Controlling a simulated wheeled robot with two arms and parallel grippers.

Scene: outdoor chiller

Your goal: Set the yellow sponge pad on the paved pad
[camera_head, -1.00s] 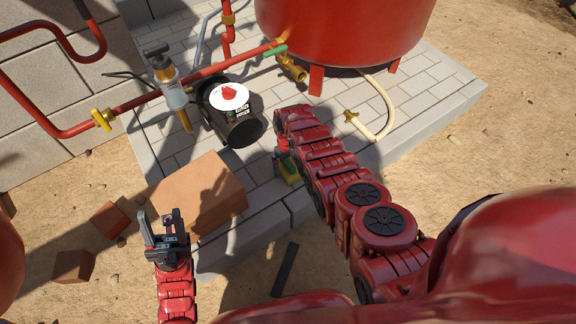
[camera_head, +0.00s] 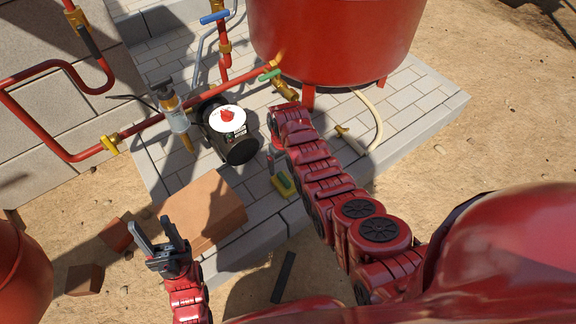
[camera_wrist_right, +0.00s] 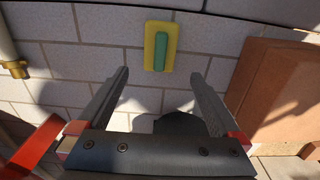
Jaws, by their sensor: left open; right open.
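The yellow sponge pad (camera_head: 284,184) with a green strip on top lies on the paved pad (camera_head: 425,105), near its front edge. In the right wrist view the sponge (camera_wrist_right: 150,47) lies flat on the pavers, beyond the fingertips and clear of both fingers. My right gripper (camera_wrist_right: 160,78) is open and empty, above the pavers; in the head view my right arm mostly hides it. My left gripper (camera_head: 159,232) is open and empty, pointing up in front of the brown block, far left of the sponge.
A large brown block (camera_head: 205,212) sits on the paved pad left of the sponge. A black motor (camera_head: 238,148), red pipes (camera_head: 135,128), a red tank (camera_head: 335,40) and a cream hose (camera_head: 378,120) stand behind. Loose bricks (camera_head: 85,279) lie on the sand.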

